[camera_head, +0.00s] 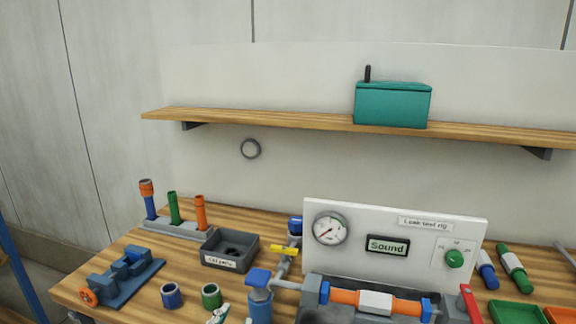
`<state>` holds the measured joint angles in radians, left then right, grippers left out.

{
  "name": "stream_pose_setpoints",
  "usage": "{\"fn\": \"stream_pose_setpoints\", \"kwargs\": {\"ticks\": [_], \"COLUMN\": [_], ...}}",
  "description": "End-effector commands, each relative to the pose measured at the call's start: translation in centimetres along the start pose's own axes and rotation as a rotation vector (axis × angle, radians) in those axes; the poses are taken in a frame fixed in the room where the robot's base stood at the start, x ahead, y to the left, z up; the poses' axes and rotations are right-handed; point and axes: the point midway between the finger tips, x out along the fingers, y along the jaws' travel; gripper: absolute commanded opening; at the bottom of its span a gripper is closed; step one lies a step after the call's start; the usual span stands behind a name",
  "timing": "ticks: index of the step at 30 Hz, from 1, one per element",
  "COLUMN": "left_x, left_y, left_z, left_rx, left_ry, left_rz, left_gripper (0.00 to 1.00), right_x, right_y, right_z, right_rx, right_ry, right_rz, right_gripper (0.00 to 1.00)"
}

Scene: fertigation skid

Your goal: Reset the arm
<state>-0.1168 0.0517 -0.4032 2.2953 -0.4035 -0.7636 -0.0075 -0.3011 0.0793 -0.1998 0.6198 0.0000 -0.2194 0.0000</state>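Neither of my grippers shows clearly in the head view, and no part of the picture is surely one of my arms. The wooden workbench (128,262) fills the lower part. On it stands a white test panel (380,218) with a round gauge (331,228), a display reading "Sound" (387,246) and a green knob (454,259). In front of the panel, an orange pipe with a white middle (375,302) and blue ends lies in a dark trough. A red lever (468,302) stands at its right end.
A blue vise (125,275), a rack of upright tubes (180,229), a grey bin (229,262) and two short cylinders occupy the left side. A yellow-handled valve (285,251) stands mid-bench. Green (514,313) and orange trays lie right. A wall shelf (270,118) holds a teal box (392,105).

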Motion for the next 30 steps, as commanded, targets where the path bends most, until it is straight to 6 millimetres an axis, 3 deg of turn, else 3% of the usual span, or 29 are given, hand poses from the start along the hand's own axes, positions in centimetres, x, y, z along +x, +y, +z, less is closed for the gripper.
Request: {"fn": "stream_pose_setpoints", "kwargs": {"ticks": [1,3,6,9,15,20,30], "left_x": [-1.3,-3.4,-7.1,-10.6,-17.1,-22.0,-19.5], "left_y": [-0.2,-0.3,-0.1,0.2,0.8,1.1,4.4], "left_z": [4.0,8.8,14.3,18.0,22.7,25.0,33.9], "left_rx": [-0.035,-0.081,-0.136,-0.173,-0.223,-0.251,-0.249], "left_ry": [-0.132,-0.306,-0.52,-0.688,-0.945,-1.12,-1.17], "left_rz": [0.014,0.037,0.072,0.104,0.158,0.2,0.217], "left_gripper": [0.34,0.34,0.34,0.34,0.34,0.34,0.34], "right_x": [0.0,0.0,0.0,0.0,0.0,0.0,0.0], "right_y": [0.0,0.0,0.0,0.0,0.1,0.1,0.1], "right_z": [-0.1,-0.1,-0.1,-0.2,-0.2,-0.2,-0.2], "right_rx": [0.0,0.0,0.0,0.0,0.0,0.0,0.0], "right_ry": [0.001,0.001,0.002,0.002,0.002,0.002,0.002], "right_rz": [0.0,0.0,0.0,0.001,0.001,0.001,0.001], "right_gripper": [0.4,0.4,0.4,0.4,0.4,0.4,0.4]}}
